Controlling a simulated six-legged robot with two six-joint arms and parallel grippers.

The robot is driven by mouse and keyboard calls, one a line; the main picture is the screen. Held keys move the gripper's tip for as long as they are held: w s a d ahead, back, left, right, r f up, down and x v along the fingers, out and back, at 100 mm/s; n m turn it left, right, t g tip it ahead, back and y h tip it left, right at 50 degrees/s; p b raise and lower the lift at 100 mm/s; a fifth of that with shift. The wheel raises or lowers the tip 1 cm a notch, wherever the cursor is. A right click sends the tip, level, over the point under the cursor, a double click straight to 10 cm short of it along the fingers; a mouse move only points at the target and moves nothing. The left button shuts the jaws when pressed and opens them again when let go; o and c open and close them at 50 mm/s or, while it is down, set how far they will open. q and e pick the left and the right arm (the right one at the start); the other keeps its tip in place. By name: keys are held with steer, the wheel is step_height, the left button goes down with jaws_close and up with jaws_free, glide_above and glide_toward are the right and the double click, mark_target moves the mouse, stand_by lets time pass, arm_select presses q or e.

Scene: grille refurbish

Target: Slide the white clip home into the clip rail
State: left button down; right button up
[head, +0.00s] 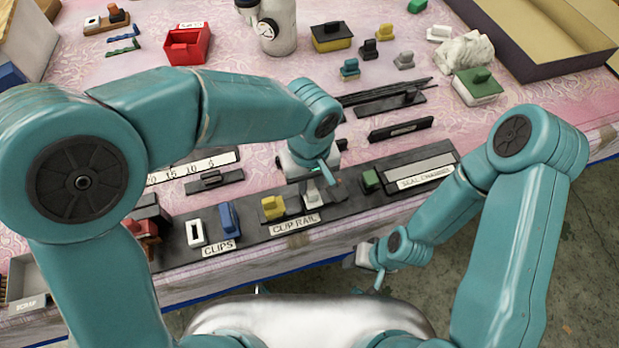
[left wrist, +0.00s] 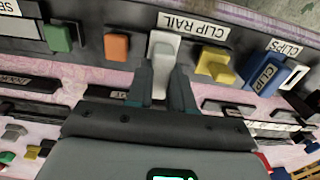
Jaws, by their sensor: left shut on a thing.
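The white clip (head: 311,196) is at the clip rail (head: 322,226), between the yellow clip (head: 272,207) and the green block (head: 371,181). In the left wrist view the white clip (left wrist: 163,48) stands between an orange block (left wrist: 117,47) and the yellow clip (left wrist: 214,65). My left gripper (left wrist: 163,92) is shut on the white clip, one finger on each side. In the head view my left gripper (head: 318,180) partly covers it. I cannot tell how deep the clip sits. My right gripper (head: 372,268) hangs off the table's front edge, its fingers unclear.
A blue clip (head: 229,219) and a white frame piece (head: 195,232) stand by the CLIPS label. The seal channel strip (head: 420,170) is at the right. A red bin (head: 188,46) and several small blocks stand farther back. Patterned table surface is free at the right.

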mark_target(310, 183)
arm_select(q)
steer(key=shift+f, duration=0.15)
steer(key=shift+f+b, duration=0.3)
steer(key=shift+b, duration=0.1)
steer(key=shift+f+b, duration=1.15)
steer(key=shift+f, duration=0.1)
steer(key=c, duration=0.9)
jaws_free()
steer(key=shift+r, duration=0.1)
step_height(310, 183, up, 16)
steer(key=shift+r+p, duration=0.15)
steer(key=shift+p, duration=0.65)
